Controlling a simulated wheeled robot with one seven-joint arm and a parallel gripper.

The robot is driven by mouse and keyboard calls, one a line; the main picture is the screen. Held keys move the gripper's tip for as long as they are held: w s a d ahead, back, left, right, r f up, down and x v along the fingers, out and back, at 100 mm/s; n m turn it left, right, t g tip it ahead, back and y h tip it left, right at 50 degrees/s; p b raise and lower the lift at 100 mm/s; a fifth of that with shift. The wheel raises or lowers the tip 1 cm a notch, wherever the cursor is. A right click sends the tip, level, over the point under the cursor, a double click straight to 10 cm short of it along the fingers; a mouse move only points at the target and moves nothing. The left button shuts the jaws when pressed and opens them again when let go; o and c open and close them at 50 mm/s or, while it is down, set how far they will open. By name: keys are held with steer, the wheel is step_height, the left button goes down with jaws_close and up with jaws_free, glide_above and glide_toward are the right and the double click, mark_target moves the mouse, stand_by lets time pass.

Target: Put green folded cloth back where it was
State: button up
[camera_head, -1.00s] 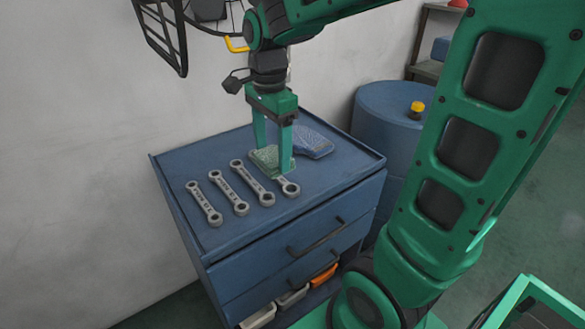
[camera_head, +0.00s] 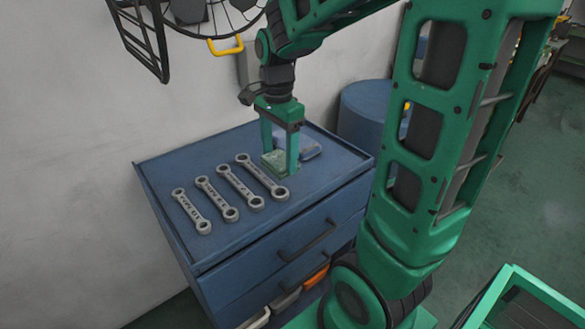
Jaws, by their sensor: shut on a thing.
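The green folded cloth (camera_head: 274,163) is at the top of the blue drawer cabinet (camera_head: 215,240), between the fingers of my gripper (camera_head: 279,160). My gripper points down and is shut on the cloth. The cloth is at or just above the cabinet top; I cannot tell whether it touches. A blue folded cloth (camera_head: 311,150) lies just behind and to the right of my gripper, partly hidden by its finger.
Several wrenches lie in a row left of my gripper; the nearest wrench (camera_head: 262,177) is close to the cloth. A blue drum (camera_head: 362,108) stands behind the cabinet. A wall is at the left. A green-framed cart (camera_head: 520,290) is at the lower right.

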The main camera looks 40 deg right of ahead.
steer(key=d+f, duration=0.2)
steer(key=d, duration=0.1)
steer(key=d+f, duration=0.1)
steer(key=d, duration=0.1)
steer(key=shift+w+d+f, duration=0.1)
steer(key=shift+w+f, duration=0.1)
steer(key=shift+w, duration=0.05)
steer(key=shift+f, duration=1.9)
steer(key=o, duration=1.2)
steer(key=shift+c, duration=0.2)
steer(key=shift+r, duration=0.1)
step_height(320, 180, up, 12)
steer(key=s+f+n, duration=0.2)
steer(key=s+n, duration=0.3)
steer(key=s, duration=0.5)
steer(key=s+f+n, duration=0.3)
steer(key=s+n, duration=0.3)
steer(key=s, duration=0.5)
steer(key=shift+f, duration=0.3)
steer(key=shift+w, duration=0.1)
